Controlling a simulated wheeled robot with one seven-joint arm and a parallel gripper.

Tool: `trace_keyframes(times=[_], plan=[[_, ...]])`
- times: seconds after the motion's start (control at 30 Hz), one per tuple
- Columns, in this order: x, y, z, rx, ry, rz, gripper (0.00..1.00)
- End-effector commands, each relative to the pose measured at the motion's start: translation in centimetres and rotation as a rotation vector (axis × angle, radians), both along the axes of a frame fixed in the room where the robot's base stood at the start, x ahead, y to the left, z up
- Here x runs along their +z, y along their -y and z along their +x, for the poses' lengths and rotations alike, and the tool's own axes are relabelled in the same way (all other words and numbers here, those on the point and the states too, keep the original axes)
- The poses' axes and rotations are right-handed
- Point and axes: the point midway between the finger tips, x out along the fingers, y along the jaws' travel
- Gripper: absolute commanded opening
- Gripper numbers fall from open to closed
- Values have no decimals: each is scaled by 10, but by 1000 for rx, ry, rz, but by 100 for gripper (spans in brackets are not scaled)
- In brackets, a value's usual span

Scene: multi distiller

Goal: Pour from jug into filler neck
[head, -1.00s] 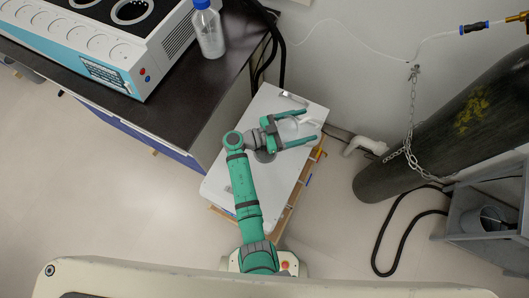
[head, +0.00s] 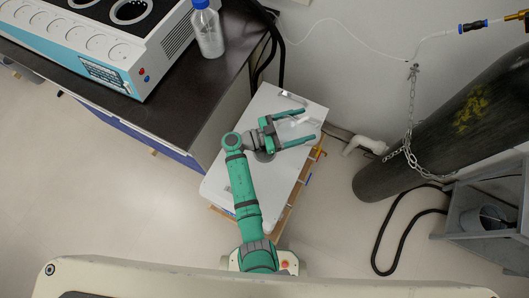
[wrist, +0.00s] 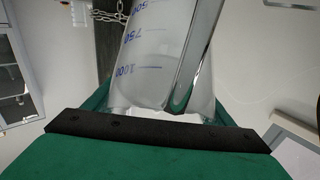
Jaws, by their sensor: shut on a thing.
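My gripper (head: 297,127) is shut on a clear jug (head: 294,129) above the white top of a box-shaped unit (head: 228,182). In the wrist view the jug (wrist: 145,70) lies between the green fingers, with blue graduation marks and a clear bar-like part along its right side. The jug looks tilted; I cannot tell how much liquid is in it or whether any flows. A small silver fitting (head: 292,97) sits at the unit's far edge, and a grey round part (head: 264,156) shows beside my wrist. I cannot tell which part is the filler neck.
A dark bench (head: 190,95) at left carries a white instrument (head: 130,50) and a blue-capped bottle (head: 208,35). A chained dark cylinder (head: 440,130) leans at right, with a grey stand (head: 485,215) and a black hose (head: 383,240) below it. Floor is clear at lower left.

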Motion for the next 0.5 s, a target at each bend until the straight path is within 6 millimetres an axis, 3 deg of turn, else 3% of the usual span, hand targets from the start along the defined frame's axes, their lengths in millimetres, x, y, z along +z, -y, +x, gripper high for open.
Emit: trace_keyframes(times=[0.5], plan=[[2, -3, 0, 5, 12, -23, 15]])
